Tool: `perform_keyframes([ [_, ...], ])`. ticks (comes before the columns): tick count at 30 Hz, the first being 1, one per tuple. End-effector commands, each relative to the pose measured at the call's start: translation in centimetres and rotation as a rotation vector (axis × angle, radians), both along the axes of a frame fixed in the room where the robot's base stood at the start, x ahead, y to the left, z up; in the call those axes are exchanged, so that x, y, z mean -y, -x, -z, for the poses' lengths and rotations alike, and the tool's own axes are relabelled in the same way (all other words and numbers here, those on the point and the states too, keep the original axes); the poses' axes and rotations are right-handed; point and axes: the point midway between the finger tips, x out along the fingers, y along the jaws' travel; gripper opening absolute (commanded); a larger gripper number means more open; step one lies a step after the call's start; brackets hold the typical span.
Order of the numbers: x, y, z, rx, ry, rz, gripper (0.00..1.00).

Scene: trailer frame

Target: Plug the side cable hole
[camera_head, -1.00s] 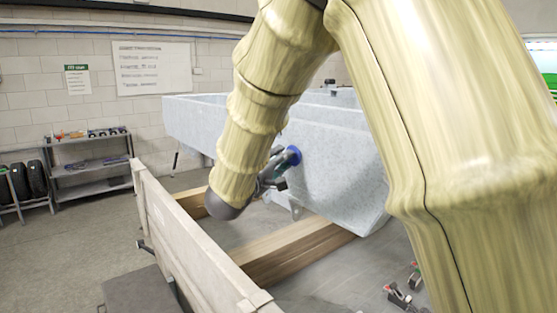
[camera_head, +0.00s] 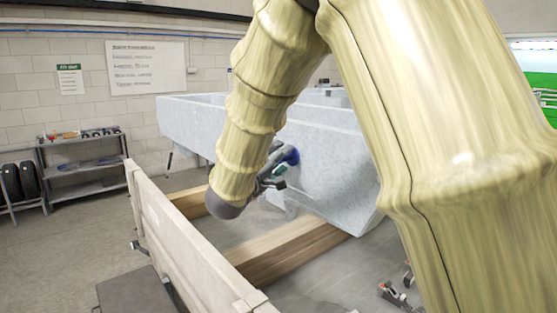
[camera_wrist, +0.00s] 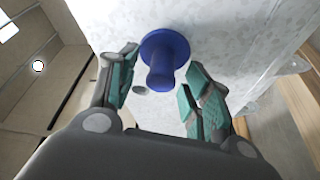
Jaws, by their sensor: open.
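A blue plug (camera_wrist: 163,58) with a round flange and a narrower stem sits against the speckled grey side of the trailer body (camera_wrist: 225,25) in the wrist view. My gripper (camera_wrist: 157,85) is open, with its teal-padded fingers on either side of the plug and apart from it. In the head view the blue plug (camera_head: 291,156) is partly hidden by my gripper (camera_head: 277,168), close to the grey side (camera_head: 330,165).
A pale wooden side board (camera_head: 185,235) stands in front of the trailer body. Timber beams (camera_head: 285,250) lie under the body. Clamp-like tools (camera_head: 392,293) lie on the floor at lower right. A shelf rack (camera_head: 85,165) stands against the back wall.

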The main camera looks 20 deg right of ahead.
Motion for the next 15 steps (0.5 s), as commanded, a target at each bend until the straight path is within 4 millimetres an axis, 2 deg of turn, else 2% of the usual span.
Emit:
perform_keyframes([
  [7,-1.2,1.0,0.2,-0.001,0.000,-0.001,0.49],
  [15,-4.7,4.1,0.7,0.000,0.002,-0.001,0.49],
])
